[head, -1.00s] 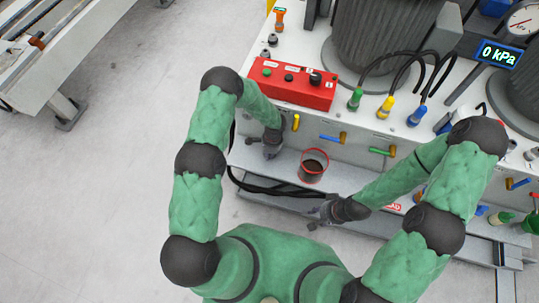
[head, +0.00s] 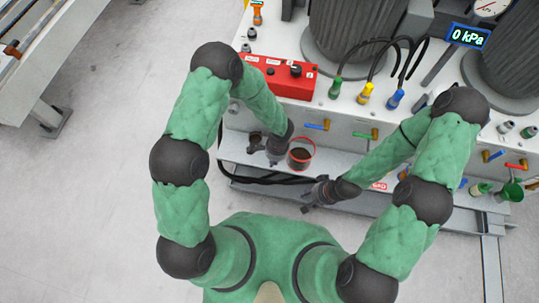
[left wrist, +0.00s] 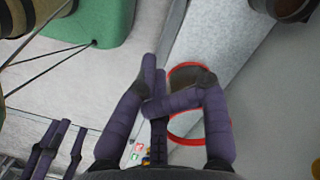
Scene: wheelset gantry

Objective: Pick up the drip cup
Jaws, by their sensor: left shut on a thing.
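The drip cup (head: 301,154) is a small clear cup with a red rim and dark contents. It is at the grey ledge along the front of the white machine. My left gripper (head: 279,149) is at its left side, low and close against it. In the left wrist view the cup (left wrist: 191,78) shows its red rings behind the dark purple fingers of my left gripper (left wrist: 178,102), which are shut on it; the fingers hide part of the cup. My right gripper (head: 312,197) is empty, below and right of the cup, too small to read its jaws.
A red control box (head: 279,74) sits on the machine top above the cup. Coloured valve handles, including a blue one (head: 317,126), stick out from the front face. Black cables (head: 262,179) run along the ledge at left.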

